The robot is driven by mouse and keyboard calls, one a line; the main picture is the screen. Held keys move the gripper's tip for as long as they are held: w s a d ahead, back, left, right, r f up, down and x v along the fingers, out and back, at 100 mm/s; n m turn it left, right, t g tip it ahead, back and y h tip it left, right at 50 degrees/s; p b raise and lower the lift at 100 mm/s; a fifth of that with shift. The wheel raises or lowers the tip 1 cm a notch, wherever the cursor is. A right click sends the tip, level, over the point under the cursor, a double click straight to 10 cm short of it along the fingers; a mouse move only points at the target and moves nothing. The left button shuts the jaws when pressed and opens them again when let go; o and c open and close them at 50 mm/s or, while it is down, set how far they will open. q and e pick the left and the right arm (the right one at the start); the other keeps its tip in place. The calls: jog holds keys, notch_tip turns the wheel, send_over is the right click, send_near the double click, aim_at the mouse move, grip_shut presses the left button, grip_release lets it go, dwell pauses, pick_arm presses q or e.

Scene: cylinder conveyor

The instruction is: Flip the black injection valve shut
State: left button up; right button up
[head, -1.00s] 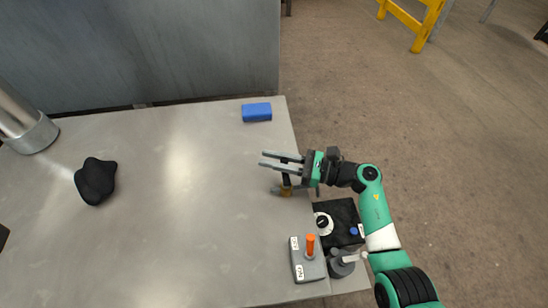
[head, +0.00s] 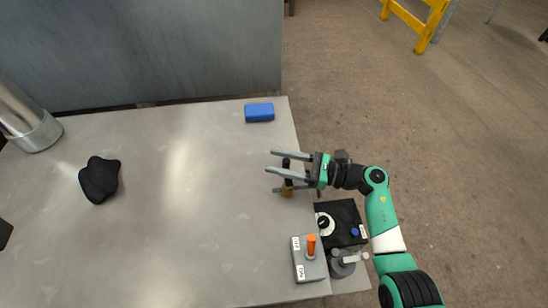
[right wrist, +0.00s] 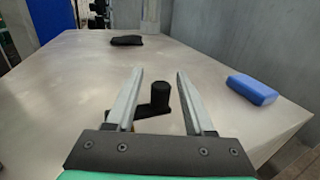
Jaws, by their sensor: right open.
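The black injection valve lever (head: 287,165) stands up from a small brass-coloured valve body (head: 287,191) near the table's right edge. In the right wrist view the black lever (right wrist: 159,97) shows between my fingers, with a black arm reaching down and left from its knob. My right gripper (head: 270,162) is open, its two grey fingers pointing left on either side of the lever. In the right wrist view my right gripper (right wrist: 158,75) shows no clear contact with the lever. The valve's lower part is hidden there by my gripper. My left gripper is not in view.
A blue block (head: 259,112) lies at the back right of the table, and a black lump (head: 99,179) at the left. A grey switch box with an orange lever (head: 312,245) and a black dial box (head: 341,222) sit at the front right. The table's middle is clear.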

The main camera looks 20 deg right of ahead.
jog(key=p+v, duration=0.2)
jog(key=v, duration=0.8)
jog(key=shift+s+d, duration=0.1)
